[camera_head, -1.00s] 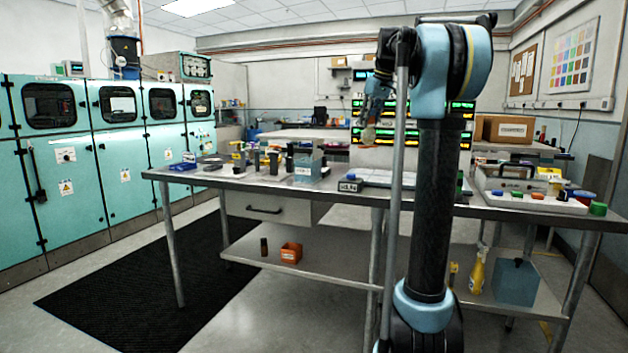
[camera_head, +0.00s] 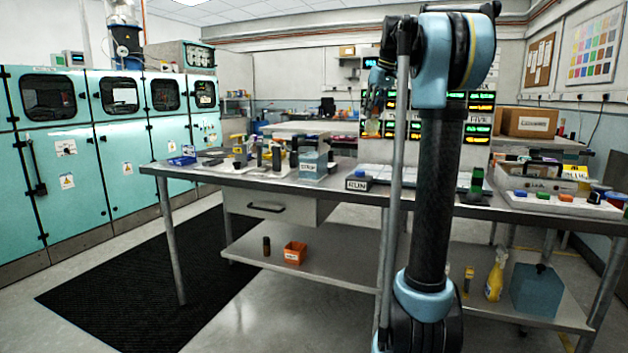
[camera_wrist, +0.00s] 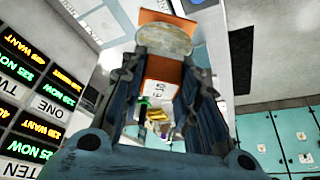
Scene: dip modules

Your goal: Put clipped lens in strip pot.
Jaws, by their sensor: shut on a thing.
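My gripper (camera_wrist: 165,62) is shut on the clipped lens in the wrist view. The lens (camera_wrist: 164,39) is a pale, cloudy round disc between the fingertips. Orange clip parts (camera_wrist: 163,69) with a small white label show beside it. In the head view my gripper (camera_head: 376,90) is raised above the far side of the bench, in front of the lit display boards, partly behind my arm. I cannot tell which container is the strip pot; a blue-grey box (camera_head: 313,166) with a white label stands on the bench.
The steel bench (camera_head: 345,192) carries several small bottles and blocks at left, a RUN block (camera_head: 358,181) at centre and a white tray (camera_head: 560,205) at right. An orange bin (camera_head: 294,253) and a yellow spray bottle (camera_head: 495,276) stand on the lower shelf. Teal cabinets (camera_head: 128,160) line the left.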

